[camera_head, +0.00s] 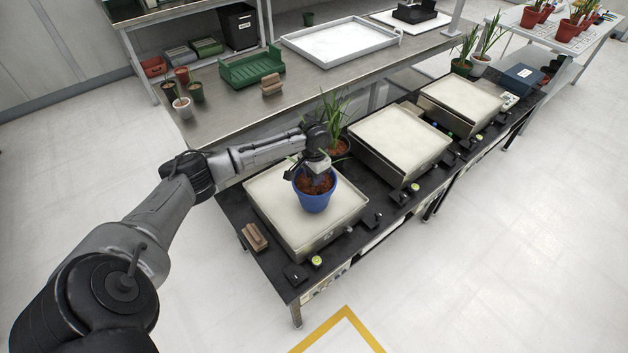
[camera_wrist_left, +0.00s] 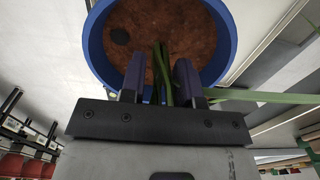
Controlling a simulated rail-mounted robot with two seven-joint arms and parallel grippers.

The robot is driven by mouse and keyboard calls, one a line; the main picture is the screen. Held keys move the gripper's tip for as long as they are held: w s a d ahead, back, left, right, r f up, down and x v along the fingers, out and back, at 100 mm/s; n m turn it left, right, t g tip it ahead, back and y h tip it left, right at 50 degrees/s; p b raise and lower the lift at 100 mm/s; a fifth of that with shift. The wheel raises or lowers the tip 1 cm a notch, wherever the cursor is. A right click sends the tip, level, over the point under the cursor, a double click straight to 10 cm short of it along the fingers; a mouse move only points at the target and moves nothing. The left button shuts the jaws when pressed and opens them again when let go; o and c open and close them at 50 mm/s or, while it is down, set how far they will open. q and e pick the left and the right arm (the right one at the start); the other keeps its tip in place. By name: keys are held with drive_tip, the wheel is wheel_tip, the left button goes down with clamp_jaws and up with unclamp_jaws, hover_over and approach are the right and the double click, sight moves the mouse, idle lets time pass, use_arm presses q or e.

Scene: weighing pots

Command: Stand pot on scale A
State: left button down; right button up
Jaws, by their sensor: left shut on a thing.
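My left gripper (camera_head: 318,168) is above the pot, shut on the plant's green stem. In the left wrist view the two fingers (camera_wrist_left: 160,80) close around the stem (camera_wrist_left: 164,68) over the soil, inside the blue rim (camera_wrist_left: 232,50). No letter that names a scale is readable. My right gripper is not in view.
Two more scales (camera_head: 399,145) (camera_head: 461,104) stand along the black bench to the right, their plates clear. A potted plant (camera_head: 338,145) stands just behind the near scale. A brown block (camera_head: 255,237) lies left of it.

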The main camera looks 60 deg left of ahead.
use_arm(q)
drive_tip(key=shift+f, duration=0.85)
drive_tip(key=c, duration=0.8)
unclamp_jaws()
drive_tip(key=shift+f, duration=0.15)
drive_tip(key=shift+c, duration=0.2)
